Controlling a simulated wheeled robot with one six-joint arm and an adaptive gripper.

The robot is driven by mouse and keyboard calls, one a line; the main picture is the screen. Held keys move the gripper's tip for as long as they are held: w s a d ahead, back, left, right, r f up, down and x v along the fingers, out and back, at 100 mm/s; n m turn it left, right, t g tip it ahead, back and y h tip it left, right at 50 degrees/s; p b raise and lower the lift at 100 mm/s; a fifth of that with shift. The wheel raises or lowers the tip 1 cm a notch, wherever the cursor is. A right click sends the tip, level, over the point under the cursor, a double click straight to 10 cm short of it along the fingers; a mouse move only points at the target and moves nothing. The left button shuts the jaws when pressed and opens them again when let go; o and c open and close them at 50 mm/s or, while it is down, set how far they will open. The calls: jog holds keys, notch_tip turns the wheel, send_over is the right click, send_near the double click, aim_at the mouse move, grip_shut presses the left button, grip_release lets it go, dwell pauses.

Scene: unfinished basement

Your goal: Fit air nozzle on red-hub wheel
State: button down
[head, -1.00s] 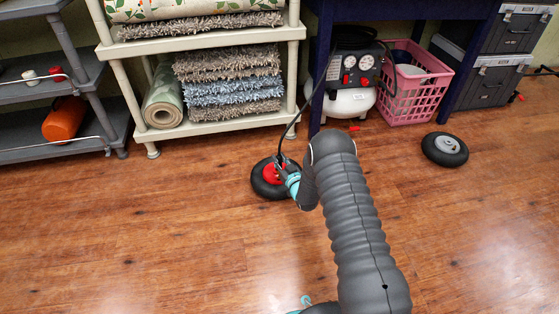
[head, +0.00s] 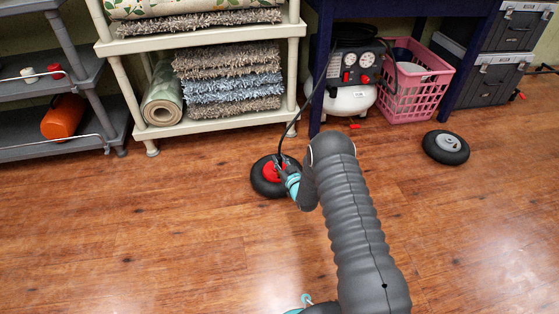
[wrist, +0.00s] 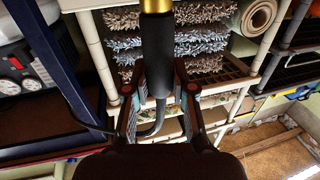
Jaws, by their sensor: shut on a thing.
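The red-hub wheel (head: 264,186) lies flat on the wood floor, a black tyre around a red hub. My gripper (head: 282,167) is at the wheel's upper right, over the red hub. In the wrist view my gripper (wrist: 158,100) is shut on the air nozzle (wrist: 156,55), a black grip with a brass-coloured end. A black hose (head: 282,138) runs from the nozzle up to the compressor (head: 350,80). The nozzle's tip and the wheel's valve are hidden in the head view, so I cannot tell whether they touch.
A grey-hub wheel (head: 446,147) lies on the floor at the right. A pink basket (head: 416,92) stands beside the compressor. A cream shelf (head: 215,123) with rugs and a grey shelf (head: 85,140) stand behind. The front floor is clear.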

jog(key=shift+f, duration=0.4)
jog(key=c, duration=0.9)
grip_release()
jog(key=v, duration=1.2)
